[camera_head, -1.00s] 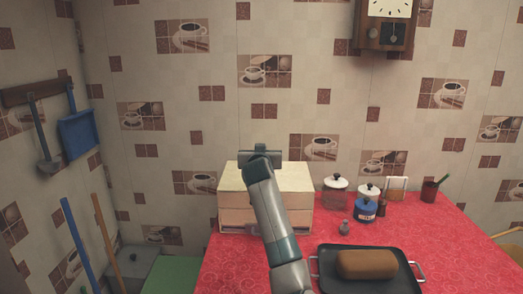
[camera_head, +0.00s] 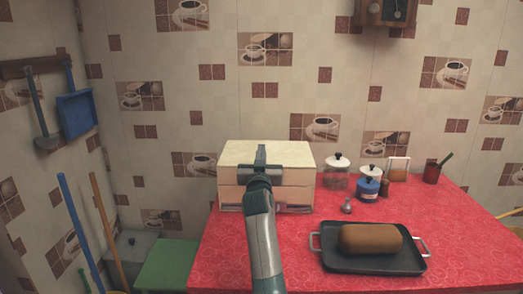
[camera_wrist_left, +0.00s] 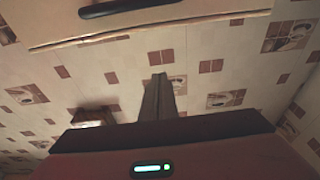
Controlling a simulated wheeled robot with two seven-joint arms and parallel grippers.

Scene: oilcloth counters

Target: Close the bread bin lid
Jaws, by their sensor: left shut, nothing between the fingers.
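The bread bin (camera_head: 235,152) is a pale wooden box at the back left of the red counter. Its front shows an upper and a lower panel, with a narrow dark gap low at the right; how far the lid stands open is unclear. My left gripper (camera_head: 260,154) is shut and empty, overlapping the middle of the bin's top and front edge; contact cannot be told. In the left wrist view, the shut fingers (camera_wrist_left: 160,92) point towards the tiled wall, apart in the picture from a pale wooden panel (camera_wrist_left: 200,14) with a black handle (camera_wrist_left: 125,8). My right gripper is out of view.
A black tray (camera_head: 340,263) with a brown loaf (camera_head: 370,238) lies at the front right. Glass jar (camera_head: 336,178), blue jar (camera_head: 368,188) and small shaker (camera_head: 347,205) stand right of the bin. Red counter (camera_head: 455,225) is clear at the right.

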